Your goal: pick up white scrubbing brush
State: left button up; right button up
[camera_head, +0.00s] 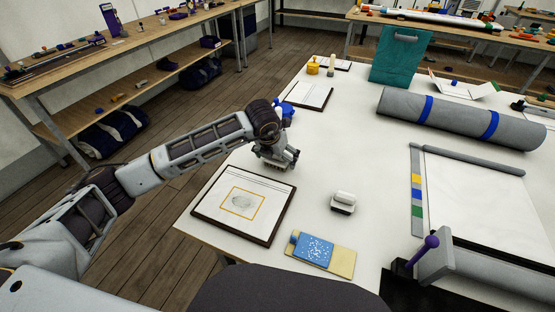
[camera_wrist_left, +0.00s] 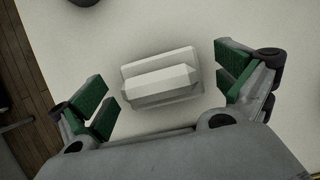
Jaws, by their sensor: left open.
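A white brush-like block (camera_wrist_left: 160,80) with a raised, faceted top lies on the white table in the left wrist view. It is centred between the fingertips of my left gripper (camera_wrist_left: 162,95). The green-padded fingers are spread, one on each side, with a gap to the block. In the head view my left gripper (camera_head: 277,157) points down low over the table near its left edge and largely hides what is under it. A second white block (camera_head: 343,201) with a dark lower edge stands apart to its lower right. My right gripper is not in view.
A framed print (camera_head: 244,205) lies just in front of the left gripper. A blue and tan packet (camera_head: 321,252), a clipboard (camera_head: 308,94), a grey roll with blue bands (camera_head: 460,117) and a teal bag (camera_head: 400,55) also occupy the table. Its middle is clear.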

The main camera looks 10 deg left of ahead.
pick_arm(q)
jog(key=shift+w+f, duration=0.1)
jog(key=shift+f, duration=0.05)
dwell(0.3)
jog(key=c, duration=1.1)
